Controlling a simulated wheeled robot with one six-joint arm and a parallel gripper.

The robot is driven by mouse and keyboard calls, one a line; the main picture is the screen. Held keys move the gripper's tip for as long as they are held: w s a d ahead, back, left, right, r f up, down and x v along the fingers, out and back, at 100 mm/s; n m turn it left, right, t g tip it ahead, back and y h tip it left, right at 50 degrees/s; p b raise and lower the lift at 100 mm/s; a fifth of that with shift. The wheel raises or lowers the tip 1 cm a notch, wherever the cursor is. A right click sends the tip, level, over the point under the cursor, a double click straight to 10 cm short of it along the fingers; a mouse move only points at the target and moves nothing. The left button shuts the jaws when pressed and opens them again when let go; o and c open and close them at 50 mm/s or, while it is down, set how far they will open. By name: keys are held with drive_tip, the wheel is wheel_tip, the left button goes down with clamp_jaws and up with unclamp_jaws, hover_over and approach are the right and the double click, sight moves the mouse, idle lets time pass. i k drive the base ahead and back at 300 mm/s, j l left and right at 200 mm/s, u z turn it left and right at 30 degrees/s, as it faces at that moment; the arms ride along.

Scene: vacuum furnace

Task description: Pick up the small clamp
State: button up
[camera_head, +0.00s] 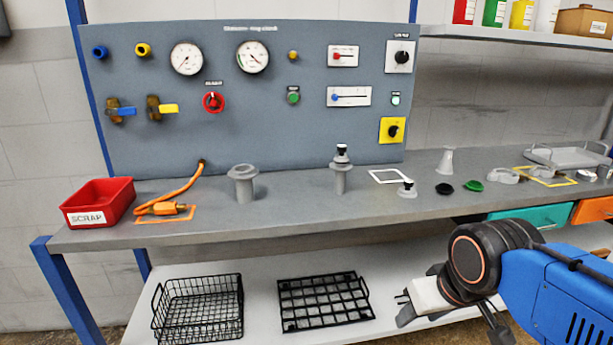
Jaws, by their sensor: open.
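Two grey ring-shaped parts that look like clamps lie at the right of the bench top. One clamp (503,176) lies just left of the yellow outlined square, and another clamp (544,172) lies at that square. They are small in the picture, and I cannot tell for sure which is the small clamp. My gripper (402,308) is open and empty. It points left in front of the bench, lower in the picture than the bench top, and is well apart from both clamps.
The bench (300,215) also holds a red scrap bin (97,202), an orange hose (185,185), grey flanged pipes, black and green caps, and a grey tray (568,156) at the back right. Wire baskets (198,308) stand on the lower shelf. The bench's front middle is clear.

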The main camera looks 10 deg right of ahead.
sight(543, 172)
drive_tip(key=z, duration=1.35)
